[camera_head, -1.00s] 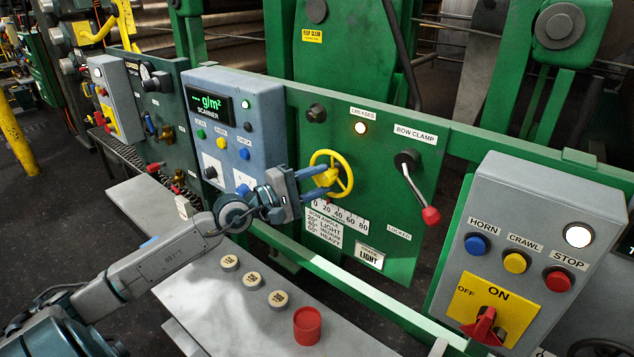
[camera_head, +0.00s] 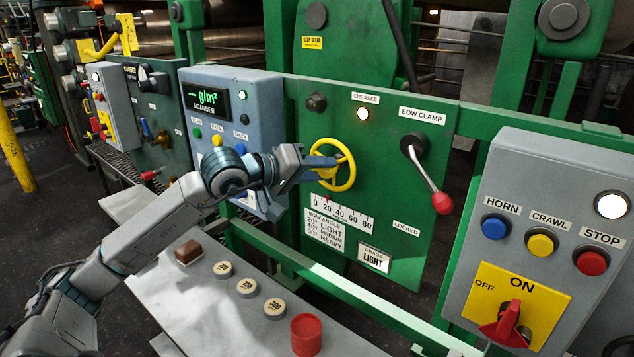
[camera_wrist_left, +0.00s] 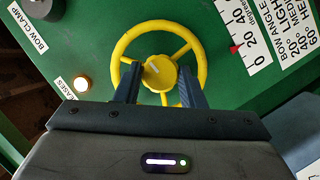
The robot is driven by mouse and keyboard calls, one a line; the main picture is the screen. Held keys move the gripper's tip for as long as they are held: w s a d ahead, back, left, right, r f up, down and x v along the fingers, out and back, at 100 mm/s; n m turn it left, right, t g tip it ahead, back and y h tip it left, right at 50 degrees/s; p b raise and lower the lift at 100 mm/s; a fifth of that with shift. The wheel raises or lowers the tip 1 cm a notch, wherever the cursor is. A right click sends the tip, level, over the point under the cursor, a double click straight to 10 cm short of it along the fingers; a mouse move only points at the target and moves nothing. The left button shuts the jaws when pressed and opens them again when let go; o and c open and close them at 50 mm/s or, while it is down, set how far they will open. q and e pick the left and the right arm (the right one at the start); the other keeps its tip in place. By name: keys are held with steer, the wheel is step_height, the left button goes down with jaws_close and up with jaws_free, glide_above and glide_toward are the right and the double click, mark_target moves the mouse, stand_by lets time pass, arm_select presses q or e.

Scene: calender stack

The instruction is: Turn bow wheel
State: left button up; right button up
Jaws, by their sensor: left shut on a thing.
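The yellow bow wheel (camera_head: 334,184) is on the green panel, above a bow angle scale (camera_head: 343,213) marked 0 to 80. My left gripper (camera_head: 338,162) reaches it from the left. In the left wrist view, its fingers (camera_wrist_left: 160,76) are shut on the yellow wheel (camera_wrist_left: 202,52) at its middle, one on each side of the hub. The red pointer (camera_wrist_left: 235,48) sits between 0 and 20, nearer 20. The grade plate (camera_head: 373,259) reads LIGHT. My right gripper is in neither view.
The bow clamp lever (camera_head: 428,178) with a red knob juts out right of the wheel. The creases lamp (camera_head: 362,114) is lit. A grey button box (camera_head: 560,190) stands at right. The shelf (camera_head: 240,325) below holds several round tokens, a red cylinder (camera_head: 306,334) and a brown block (camera_head: 188,252).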

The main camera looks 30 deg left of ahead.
arm_select(q)
steer(key=shift+m, duration=0.3)
steer(key=shift+y, duration=0.3)
steer(key=shift+m+b, duration=0.3)
steer(key=o, duration=1)
